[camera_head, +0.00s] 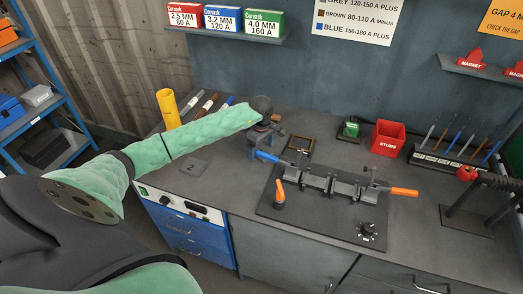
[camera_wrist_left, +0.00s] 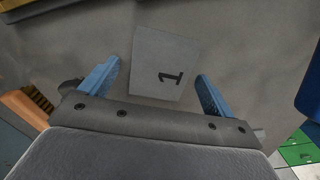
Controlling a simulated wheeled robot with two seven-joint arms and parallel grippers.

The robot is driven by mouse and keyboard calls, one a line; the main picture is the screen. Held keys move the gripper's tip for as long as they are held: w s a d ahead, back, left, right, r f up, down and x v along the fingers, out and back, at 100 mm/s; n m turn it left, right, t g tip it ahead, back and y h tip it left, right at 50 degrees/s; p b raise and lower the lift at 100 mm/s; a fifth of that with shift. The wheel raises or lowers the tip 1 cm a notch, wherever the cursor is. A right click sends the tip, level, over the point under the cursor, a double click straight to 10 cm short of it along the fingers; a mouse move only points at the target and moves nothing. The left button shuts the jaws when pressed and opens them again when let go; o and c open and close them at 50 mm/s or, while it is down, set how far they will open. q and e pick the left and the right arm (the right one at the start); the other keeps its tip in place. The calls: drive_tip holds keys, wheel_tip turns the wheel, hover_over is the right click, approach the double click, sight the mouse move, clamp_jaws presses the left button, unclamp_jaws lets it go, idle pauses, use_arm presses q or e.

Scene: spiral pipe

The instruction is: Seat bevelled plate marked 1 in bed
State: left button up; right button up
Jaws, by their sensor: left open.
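The plate marked 1 (camera_wrist_left: 163,62) lies flat on the grey bench top in the left wrist view, light grey with a black "1". My left gripper (camera_wrist_left: 158,88) is open, its two blue fingers apart on either side of the plate's near part, not visibly touching it. In the head view my left gripper (camera_head: 262,137) points down over the bench, left of the clamping fixture; plate 1 is hidden there. The fixture with its bed (camera_head: 328,184) stands on a dark base plate. A second plate marked 2 (camera_head: 192,166) lies on the bench to the left. My right gripper is not in view.
A blue handle (camera_head: 266,156) and an orange handle (camera_head: 403,192) stick out from the fixture's ends. An orange lever (camera_head: 279,194) stands in front. A red stubs bin (camera_head: 387,138) and a rod rack (camera_head: 464,160) are at right. A yellow cylinder (camera_head: 168,108) stands at back left.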

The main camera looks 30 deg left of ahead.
use_arm(q)
drive_tip(key=shift+f, duration=0.1)
drive_tip(key=shift+c, duration=0.4)
drive_tip(key=c, duration=1.7)
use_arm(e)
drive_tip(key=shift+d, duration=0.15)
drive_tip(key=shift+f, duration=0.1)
use_arm(q)
drive_tip(key=shift+w+r+b, duration=0.1)
drive_tip(key=shift+r+b, duration=0.2)
drive_tip(key=shift+r, duration=0.1)
drive_tip(key=shift+r+b, duration=0.65)
drive_tip(key=shift+r, duration=0.3)
wheel_tip(320, 180, up, 5)
drive_tip(key=shift+r+b, duration=0.15)
drive_tip(key=shift+b, duration=1)
drive_tip(key=shift+r+b, duration=0.35)
drive_tip(key=shift+r, duration=0.75)
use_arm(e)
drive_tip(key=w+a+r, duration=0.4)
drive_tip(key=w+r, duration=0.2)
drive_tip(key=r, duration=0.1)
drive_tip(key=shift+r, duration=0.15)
